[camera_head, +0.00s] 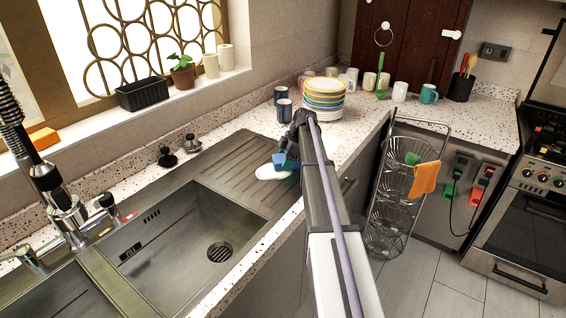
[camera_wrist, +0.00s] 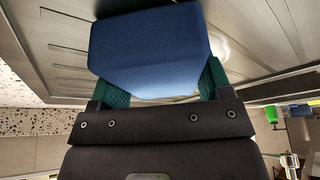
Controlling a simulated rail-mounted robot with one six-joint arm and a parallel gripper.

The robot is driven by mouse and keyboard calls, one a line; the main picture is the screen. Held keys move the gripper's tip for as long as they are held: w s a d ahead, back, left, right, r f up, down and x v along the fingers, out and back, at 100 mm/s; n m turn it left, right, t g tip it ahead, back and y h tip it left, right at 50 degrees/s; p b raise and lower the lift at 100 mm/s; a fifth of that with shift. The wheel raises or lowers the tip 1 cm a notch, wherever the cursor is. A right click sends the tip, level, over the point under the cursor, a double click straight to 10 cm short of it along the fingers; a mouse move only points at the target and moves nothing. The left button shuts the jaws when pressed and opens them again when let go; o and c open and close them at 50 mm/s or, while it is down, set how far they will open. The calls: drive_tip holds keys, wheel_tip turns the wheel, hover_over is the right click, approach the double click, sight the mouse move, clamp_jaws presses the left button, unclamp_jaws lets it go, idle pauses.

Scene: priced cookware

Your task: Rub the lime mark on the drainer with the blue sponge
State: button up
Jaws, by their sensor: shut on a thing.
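My gripper (camera_head: 287,160) is shut on the blue sponge (camera_wrist: 150,50). In the wrist view the sponge fills the space between two green finger pads and hides part of what lies beyond. In the head view the sponge (camera_head: 291,164) is a small blue patch over the right end of the grooved metal drainer (camera_head: 228,168). The white lime mark (camera_head: 270,172) lies on the drainer just left of the sponge. In the wrist view the mark (camera_wrist: 219,46) shows partly past the sponge's right edge. I cannot tell whether the sponge touches the drainer.
A stack of coloured plates (camera_head: 323,97) and dark blue cups (camera_head: 284,110) stand on the speckled counter behind the gripper. The sink basin (camera_head: 190,240) lies to the left. A wire basket rack (camera_head: 395,195) stands right of my arm.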

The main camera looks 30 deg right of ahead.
sight(277, 156)
drive_tip(key=shift+w+a+f, duration=0.1)
drive_tip(key=shift+w+a, duration=0.35)
drive_tip(key=shift+w, duration=0.35)
drive_tip(key=shift+s+a, duration=0.55)
drive_tip(key=shift+a, duration=0.7)
drive_tip(key=shift+s+a, duration=0.55)
drive_tip(key=shift+a, duration=0.65)
drive_tip(key=shift+s+a, duration=0.55)
drive_tip(key=shift+a, duration=0.7)
drive_tip(key=shift+s+a, duration=0.45)
drive_tip(key=shift+a, duration=0.4)
drive_tip(key=shift+s+a, duration=0.45)
drive_tip(key=shift+a, duration=0.4)
drive_tip(key=shift+w+a, duration=0.25)
drive_tip(key=shift+w, duration=0.25)
drive_tip(key=shift+w+a, duration=0.25)
drive_tip(key=shift+w, duration=0.25)
drive_tip(key=shift+w+d, duration=0.85)
drive_tip(key=shift+d, duration=1)
drive_tip(key=shift+w+d, duration=0.8)
drive_tip(key=shift+d, duration=1)
drive_tip(key=shift+w+d, duration=0.85)
drive_tip(key=shift+d, duration=1)
wheel_tip(277, 156, up, 6)
drive_tip(key=p, duration=0.6)
